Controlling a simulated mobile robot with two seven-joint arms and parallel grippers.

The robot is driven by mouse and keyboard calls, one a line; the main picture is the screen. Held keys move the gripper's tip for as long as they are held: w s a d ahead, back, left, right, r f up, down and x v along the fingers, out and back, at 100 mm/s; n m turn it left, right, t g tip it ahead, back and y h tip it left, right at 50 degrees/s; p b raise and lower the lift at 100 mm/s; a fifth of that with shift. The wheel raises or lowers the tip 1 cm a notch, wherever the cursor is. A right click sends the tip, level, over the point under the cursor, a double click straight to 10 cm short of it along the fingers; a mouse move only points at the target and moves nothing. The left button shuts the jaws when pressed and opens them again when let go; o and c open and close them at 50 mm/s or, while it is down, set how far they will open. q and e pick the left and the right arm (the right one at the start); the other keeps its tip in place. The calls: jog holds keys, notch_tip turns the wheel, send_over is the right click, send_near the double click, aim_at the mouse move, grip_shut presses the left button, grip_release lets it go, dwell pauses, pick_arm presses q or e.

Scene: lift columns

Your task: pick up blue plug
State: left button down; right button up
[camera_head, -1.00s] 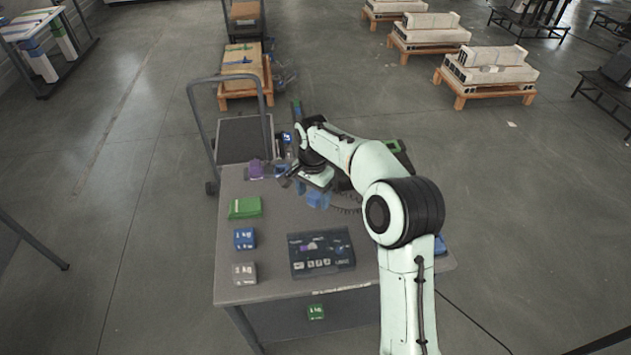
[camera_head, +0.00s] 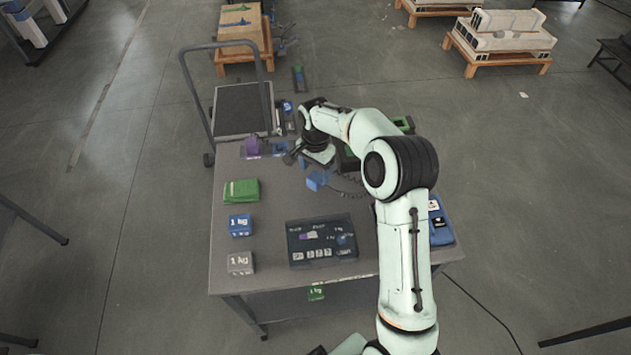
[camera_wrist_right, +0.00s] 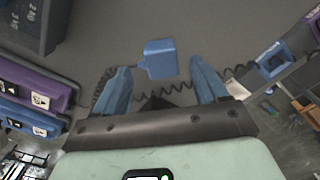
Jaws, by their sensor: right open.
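The blue plug (camera_head: 317,180) lies on the table beside a dark coiled cord. My left gripper is not in view.
A green pack (camera_head: 241,191), a blue 1 kg block (camera_head: 240,226) and a grey 1 kg block (camera_head: 240,263) line the table's left side. A dark panel (camera_head: 320,240) lies at the front. A purple object (camera_head: 252,146) stands at the back left. A cart (camera_head: 243,110) is behind.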

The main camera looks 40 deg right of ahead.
aim_at(315, 176)
notch_tip(315, 176, down, 6)
jog(key=shift+w+d, duration=0.1)
jog(key=shift+w, duration=0.05)
jog(key=c, duration=1.1)
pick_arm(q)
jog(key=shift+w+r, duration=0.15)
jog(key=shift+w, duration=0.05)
pick_arm(e)
jog(key=shift+r, duration=0.1)
